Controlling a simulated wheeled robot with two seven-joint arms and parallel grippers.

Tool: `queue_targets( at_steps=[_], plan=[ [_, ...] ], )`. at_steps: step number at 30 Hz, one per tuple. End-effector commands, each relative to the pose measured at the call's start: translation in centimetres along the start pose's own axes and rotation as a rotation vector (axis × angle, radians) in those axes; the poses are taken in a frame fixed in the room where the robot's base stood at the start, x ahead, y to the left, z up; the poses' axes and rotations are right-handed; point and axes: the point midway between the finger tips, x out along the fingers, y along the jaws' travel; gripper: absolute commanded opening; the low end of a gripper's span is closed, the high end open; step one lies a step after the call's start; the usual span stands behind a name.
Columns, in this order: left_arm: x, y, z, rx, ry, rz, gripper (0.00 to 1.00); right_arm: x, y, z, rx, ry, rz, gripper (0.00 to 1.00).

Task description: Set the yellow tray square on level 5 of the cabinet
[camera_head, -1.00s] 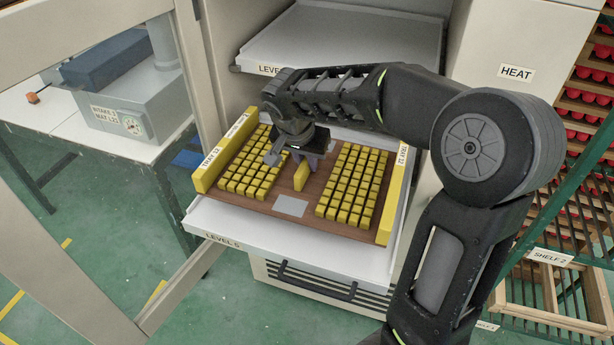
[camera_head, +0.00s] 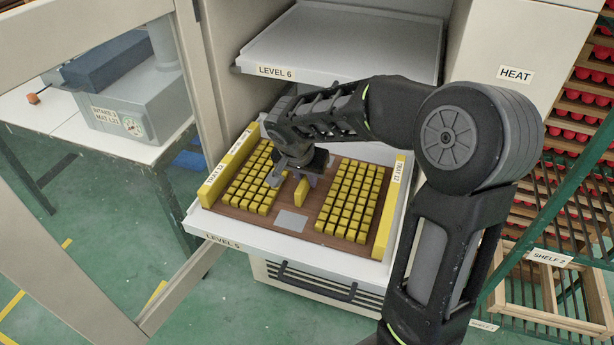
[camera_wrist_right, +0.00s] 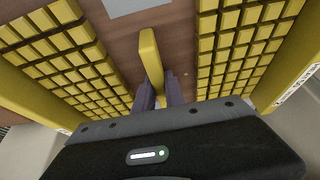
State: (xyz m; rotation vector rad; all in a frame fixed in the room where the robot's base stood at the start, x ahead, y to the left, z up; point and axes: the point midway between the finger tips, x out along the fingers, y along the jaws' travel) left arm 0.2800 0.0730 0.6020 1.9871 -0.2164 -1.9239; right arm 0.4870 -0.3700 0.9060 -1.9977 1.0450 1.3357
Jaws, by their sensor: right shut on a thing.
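The yellow tray (camera_head: 385,222) has a brown base, tall yellow side walls and two blocks of small yellow cubes. It is over the pulled-out white level 5 shelf (camera_head: 222,226), with its edges roughly in line with the shelf's. It looks down on the shelf, but I cannot tell if it touches all along. My right gripper (camera_head: 303,178) is shut on the yellow centre grip (camera_head: 301,192) of the tray. In the right wrist view the fingers (camera_wrist_right: 159,92) are on either side of this grip (camera_wrist_right: 150,52). My left gripper is not in view.
The level 6 shelf (camera_head: 340,42) is above and behind my right forearm. The cabinet's open door frame (camera_head: 195,75) stands close at the left. A HEAT panel (camera_head: 515,74) and a rack of red items (camera_head: 585,100) are at the right. A side table (camera_head: 65,120) is at the left.

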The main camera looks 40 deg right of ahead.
Motion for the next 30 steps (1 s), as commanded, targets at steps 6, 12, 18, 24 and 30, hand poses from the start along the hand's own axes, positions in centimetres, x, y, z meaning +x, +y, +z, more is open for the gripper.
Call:
queue_targets(
  at_steps=[6,12,18,24,30],
  plan=[
    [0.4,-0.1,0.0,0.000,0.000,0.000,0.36,0.1,-0.1,0.0,0.001,0.003,-0.003,0.00],
    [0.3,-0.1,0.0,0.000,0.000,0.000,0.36,0.2,0.0,0.1,0.000,0.000,0.000,0.28],
    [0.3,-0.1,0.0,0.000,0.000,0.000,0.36,0.2,0.0,0.1,0.000,0.000,0.000,0.36],
    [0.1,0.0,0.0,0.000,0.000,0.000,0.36,0.0,0.0,0.0,0.000,0.000,0.000,0.36],
    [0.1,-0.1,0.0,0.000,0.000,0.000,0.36,-1.6,-0.1,-0.1,0.001,0.003,-0.003,0.36]
  ],
)
